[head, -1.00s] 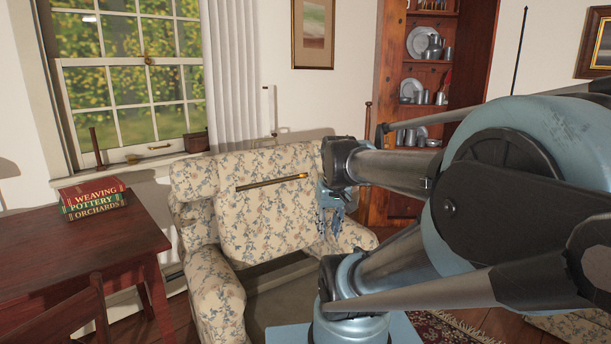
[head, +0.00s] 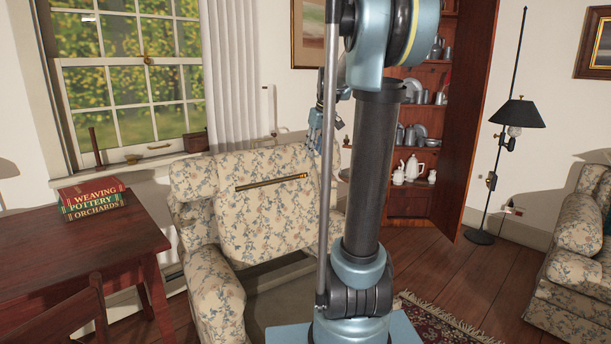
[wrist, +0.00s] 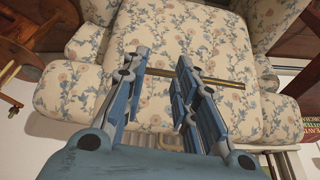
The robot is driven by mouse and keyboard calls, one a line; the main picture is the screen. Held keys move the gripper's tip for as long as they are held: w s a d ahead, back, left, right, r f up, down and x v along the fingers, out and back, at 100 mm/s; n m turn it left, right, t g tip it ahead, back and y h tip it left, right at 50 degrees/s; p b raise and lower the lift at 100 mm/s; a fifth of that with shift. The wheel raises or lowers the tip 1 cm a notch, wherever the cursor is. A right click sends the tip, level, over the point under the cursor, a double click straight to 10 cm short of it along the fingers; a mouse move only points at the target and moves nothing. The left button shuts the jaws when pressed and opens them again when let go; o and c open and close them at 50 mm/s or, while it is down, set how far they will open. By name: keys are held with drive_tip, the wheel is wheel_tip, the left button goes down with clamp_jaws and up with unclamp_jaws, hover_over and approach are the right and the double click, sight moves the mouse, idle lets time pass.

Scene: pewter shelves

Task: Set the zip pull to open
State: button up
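A brass zip (head: 270,183) runs across the back of the floral armchair (head: 265,222) in the head view. A small brighter bit shows at its right end, but I cannot make out the pull or its setting. The zip also shows in the wrist view (wrist: 228,83), crossing behind my fingers, which hide part of it. My gripper (wrist: 161,58) is open and empty, its two fingers apart in front of the chair back. In the head view my gripper (head: 318,128) is raised above the chair's upper right, clear of the zip, and partly hidden by my arm.
A red wooden table (head: 70,240) with several stacked books (head: 92,197) stands left of the chair. A corner cupboard (head: 455,150) with pewter is behind right. A floor lamp (head: 517,115) and a sofa (head: 575,270) stand at the right. Open floor lies between.

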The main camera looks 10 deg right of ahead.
drive_tip(key=w+d+r, duration=0.1)
drive_tip(key=w, duration=0.6)
approach(304, 176)
drive_tip(key=shift+n, duration=0.4)
drive_tip(key=x, duration=0.7)
drive_tip(key=shift+w+d+f, duration=0.2)
drive_tip(key=shift+f, duration=0.1)
clamp_jaws()
